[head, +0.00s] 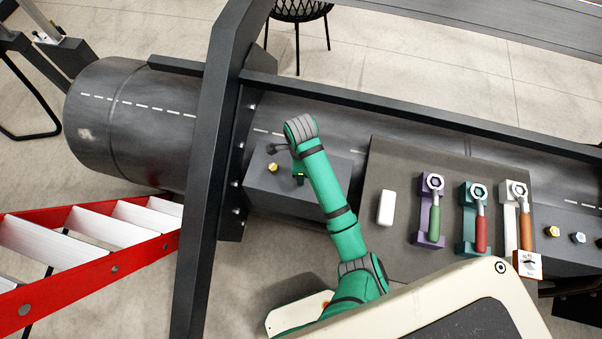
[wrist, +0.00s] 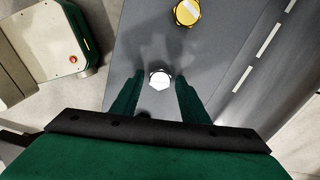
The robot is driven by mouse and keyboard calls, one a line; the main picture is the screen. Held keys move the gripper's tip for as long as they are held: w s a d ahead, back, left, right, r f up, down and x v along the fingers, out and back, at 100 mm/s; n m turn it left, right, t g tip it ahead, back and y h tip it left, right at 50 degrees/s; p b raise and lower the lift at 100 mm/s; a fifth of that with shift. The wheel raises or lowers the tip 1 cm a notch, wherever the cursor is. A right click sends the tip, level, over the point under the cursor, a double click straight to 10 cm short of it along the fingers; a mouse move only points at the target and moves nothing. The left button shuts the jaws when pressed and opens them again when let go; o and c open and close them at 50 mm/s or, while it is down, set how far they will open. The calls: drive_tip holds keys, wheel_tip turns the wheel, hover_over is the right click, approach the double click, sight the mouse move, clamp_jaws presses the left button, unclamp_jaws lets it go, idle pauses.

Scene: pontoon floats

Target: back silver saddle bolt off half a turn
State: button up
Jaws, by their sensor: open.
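The silver saddle bolt (wrist: 160,80) shows in the wrist view as a bright hex head on the grey saddle block (head: 262,194). My gripper (head: 300,178) is over this block, pointing down. In the wrist view its two green fingers stand apart on either side of the bolt head, with a gap on both sides. How far above the bolt the fingertips are I cannot tell. In the head view my arm and gripper hide the silver bolt. A yellow bolt (wrist: 187,12) stands on the same block, ahead in the wrist view; it also shows in the head view (head: 272,168).
Right of my arm, a grey board (head: 395,256) carries a white block (head: 386,207) and three ratchet tools in purple (head: 421,222), teal (head: 466,232) and white holders. More bolts (head: 552,232) stand farther right. A dark upright frame (head: 208,170) rises left of the saddle block.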

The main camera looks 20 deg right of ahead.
drive_tip(key=c, duration=0.9)
drive_tip(key=shift+o, duration=0.2)
drive_tip(key=n, duration=0.2)
drive_tip(key=shift+d+n, duration=0.1)
drive_tip(key=shift+n, duration=0.2)
drive_tip(key=n, duration=0.9)
drive_tip(key=shift+n, duration=0.3)
